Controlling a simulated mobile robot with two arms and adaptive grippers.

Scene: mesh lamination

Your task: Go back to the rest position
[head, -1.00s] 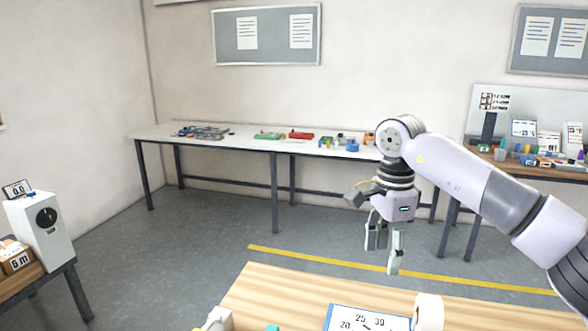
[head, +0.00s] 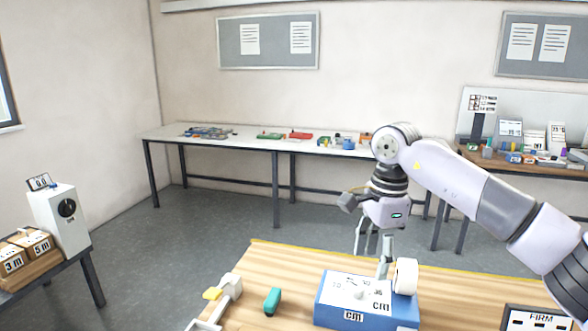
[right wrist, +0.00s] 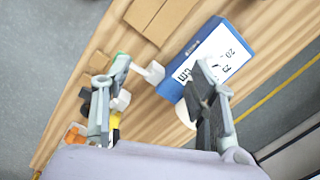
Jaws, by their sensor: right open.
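My right gripper (head: 373,258) hangs in the head view above the back edge of the wooden table (head: 262,262), its fingers pointing down. It is open with nothing between the fingers. In the right wrist view the two fingers of the right gripper (right wrist: 160,98) stand wide apart, with the table below. A blue box marked "cm" (head: 340,312) lies on the table below and in front of the gripper; it also shows in the right wrist view (right wrist: 248,52). My left gripper is not in view.
A white roll (head: 405,277) is at the blue box's right end. A green-handled tool (head: 272,302) and a white-and-yellow item (head: 228,288) lie to its left. A "FIRM" panel (head: 540,318) is front right. A long white bench (head: 240,142) stands at the wall; floor between is free.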

